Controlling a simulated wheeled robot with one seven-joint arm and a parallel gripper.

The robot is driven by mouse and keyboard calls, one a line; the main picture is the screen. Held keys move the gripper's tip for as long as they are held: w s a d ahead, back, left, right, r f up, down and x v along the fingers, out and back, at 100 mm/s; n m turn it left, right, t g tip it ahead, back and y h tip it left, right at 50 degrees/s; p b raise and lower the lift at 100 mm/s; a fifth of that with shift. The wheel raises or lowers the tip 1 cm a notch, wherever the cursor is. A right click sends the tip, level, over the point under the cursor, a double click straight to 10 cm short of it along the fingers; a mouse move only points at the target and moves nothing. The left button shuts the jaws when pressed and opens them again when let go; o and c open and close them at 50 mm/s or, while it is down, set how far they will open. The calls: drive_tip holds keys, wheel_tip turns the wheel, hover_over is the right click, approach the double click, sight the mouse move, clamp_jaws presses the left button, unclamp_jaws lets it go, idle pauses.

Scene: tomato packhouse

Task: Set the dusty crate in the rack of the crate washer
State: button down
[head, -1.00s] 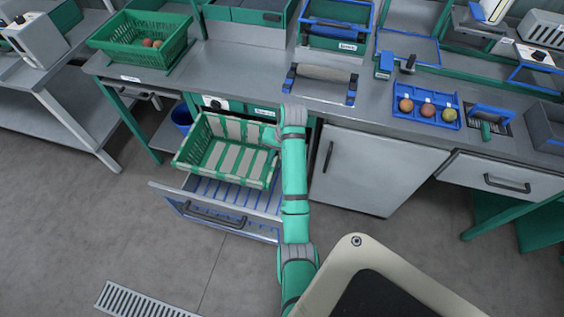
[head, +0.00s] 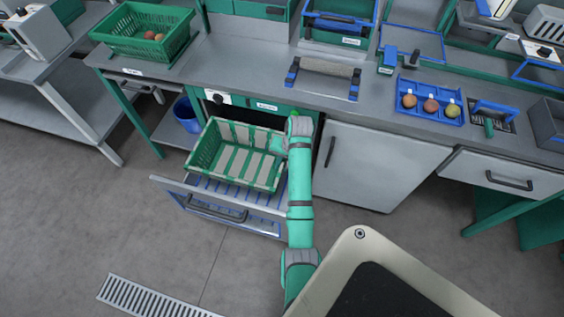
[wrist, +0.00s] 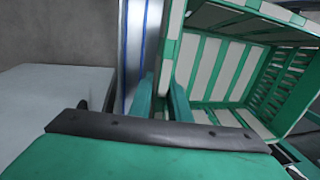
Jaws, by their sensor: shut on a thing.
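The dusty crate (head: 226,180) is green with pale grey patches on its floor and walls. It is upright in the head view, above the pulled-out rack (head: 262,221) of the crate washer (head: 283,107). The rack has blue slats and a dark front handle. I cannot tell whether the crate touches the slats. My gripper (head: 281,144) is shut on the crate's right side. In the wrist view, my gripper's green fingers (wrist: 161,97) are at the wall of the crate (wrist: 236,72), which fills the upper right. The crate hides the rear of the rack.
A white cabinet (head: 375,165) stands right of the washer. A blue bin (head: 187,115) is on the left. The counter above holds a green crate of tomatoes (head: 118,41), a grey roller with blue ends (head: 326,68) and a blue tray (head: 428,116).

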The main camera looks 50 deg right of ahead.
sight(282, 163)
drive_tip(key=s+x, duration=0.1)
drive_tip(key=x, duration=0.8)
drive_tip(key=shift+s+d+f, duration=0.3)
drive_tip(key=shift+s+f, duration=0.05)
drive_tip(key=shift+f, duration=0.55)
idle(1.6)
drive_tip(key=c, duration=1.6)
unclamp_jaws()
drive_tip(key=shift+a+f, duration=0.1)
drive_tip(key=shift+c, duration=1.5)
drive_tip(key=shift+w+a+r+v, duration=0.15)
drive_tip(key=shift+w+v, duration=0.3)
drive_tip(key=shift+v, duration=2)
drive_tip(key=shift+w+a+r+v, duration=0.15)
drive_tip(key=shift+w+v, duration=0.35)
drive_tip(key=shift+v, duration=2)
drive_tip(key=shift+w+a+v, duration=0.2)
drive_tip(key=shift+w+v, duration=0.25)
drive_tip(key=shift+v, duration=2)
